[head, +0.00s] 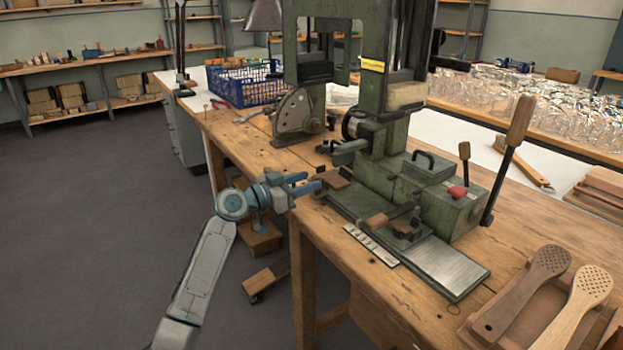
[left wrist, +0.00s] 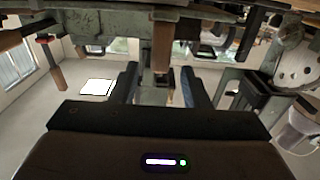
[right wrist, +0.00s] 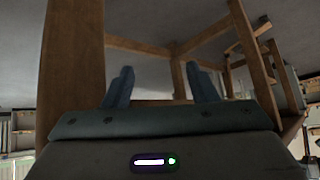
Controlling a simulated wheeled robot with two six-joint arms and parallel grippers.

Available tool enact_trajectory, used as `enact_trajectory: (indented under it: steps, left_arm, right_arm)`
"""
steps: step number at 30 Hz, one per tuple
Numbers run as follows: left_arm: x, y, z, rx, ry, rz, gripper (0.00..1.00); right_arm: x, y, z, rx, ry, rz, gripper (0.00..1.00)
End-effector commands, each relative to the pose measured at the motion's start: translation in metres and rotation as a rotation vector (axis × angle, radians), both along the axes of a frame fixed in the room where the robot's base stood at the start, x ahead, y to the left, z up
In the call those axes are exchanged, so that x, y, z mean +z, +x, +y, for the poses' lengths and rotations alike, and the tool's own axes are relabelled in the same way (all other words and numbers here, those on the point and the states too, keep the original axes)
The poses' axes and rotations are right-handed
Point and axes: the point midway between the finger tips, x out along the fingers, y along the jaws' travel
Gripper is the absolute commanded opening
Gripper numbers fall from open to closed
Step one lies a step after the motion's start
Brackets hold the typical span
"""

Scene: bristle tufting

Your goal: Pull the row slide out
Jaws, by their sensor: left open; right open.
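The green tufting machine (head: 400,170) stands on the wooden bench. Its low green base carries a bright metal plate (head: 447,267) and a carriage with a wooden handle (head: 388,214), beside a pale marked strip (head: 371,245). A small brown wooden block (head: 333,179) sticks out at the base's left end. I cannot tell for sure which part is the row slide. My left gripper (head: 312,184) is open at that block; in the left wrist view a brown part (left wrist: 161,50) shows between and beyond the fingers (left wrist: 160,88). My right gripper (right wrist: 162,88) is open and empty, facing wooden bench legs.
A tall wooden-handled lever (head: 509,155) rises at the machine's right. Wooden brush heads (head: 527,292) lie in a tray at the front right. A blue crate (head: 245,84) stands behind. The bench's front edge (head: 345,262) is below the machine; the floor at left is open.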

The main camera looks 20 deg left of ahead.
Motion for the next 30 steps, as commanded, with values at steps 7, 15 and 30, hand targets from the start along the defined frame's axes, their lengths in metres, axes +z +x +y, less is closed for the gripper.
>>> enact_trajectory:
  steps: [7,15,30]
  left_arm:
    - [0.0,0.018,-0.014,0.0,-0.001,0.001,0.42]
    - [0.0,0.019,-0.014,0.001,0.001,0.001,0.42]
    - [0.0,0.014,-0.021,-0.001,0.001,0.001,0.0]
  right_arm:
    - [0.001,-0.001,-0.001,0.001,-0.007,0.014,0.52]
    - [0.001,0.0,-0.001,0.002,-0.008,0.013,0.52]
    - [0.003,-0.001,-0.002,0.002,-0.011,0.018,0.52]
